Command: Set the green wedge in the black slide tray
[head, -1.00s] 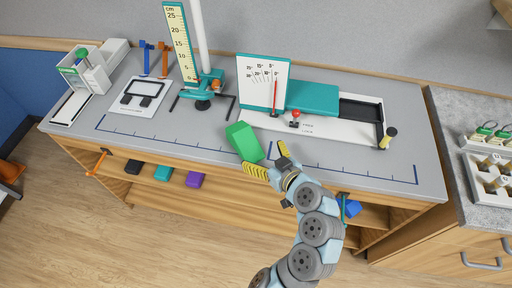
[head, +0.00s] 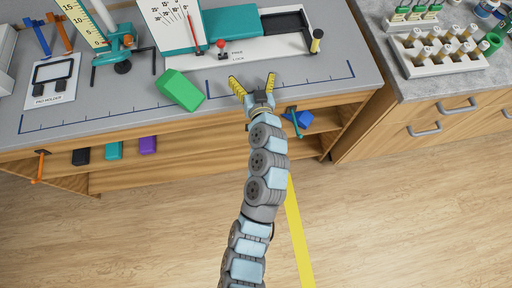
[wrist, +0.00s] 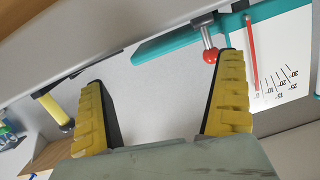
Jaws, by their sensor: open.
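The green wedge (head: 180,90) lies on the grey bench top near its front edge, in front of the white dial plate. My gripper (head: 254,82) is open and empty, to the right of the wedge and apart from it, over the front of the bench. The black slide tray (head: 274,24) shows as a dark recess at the right of the white base, beside the teal block. It looks empty. In the wrist view, both yellow fingers (wrist: 163,75) are spread with nothing between them, and the wedge is not seen.
The teal block (head: 232,21) and a red-knobbed lever (head: 221,44) sit left of the tray. A yellow-topped post (head: 316,40) stands at its right end. A teal stand (head: 118,48) is further left. A vial rack (head: 438,55) is on the right counter.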

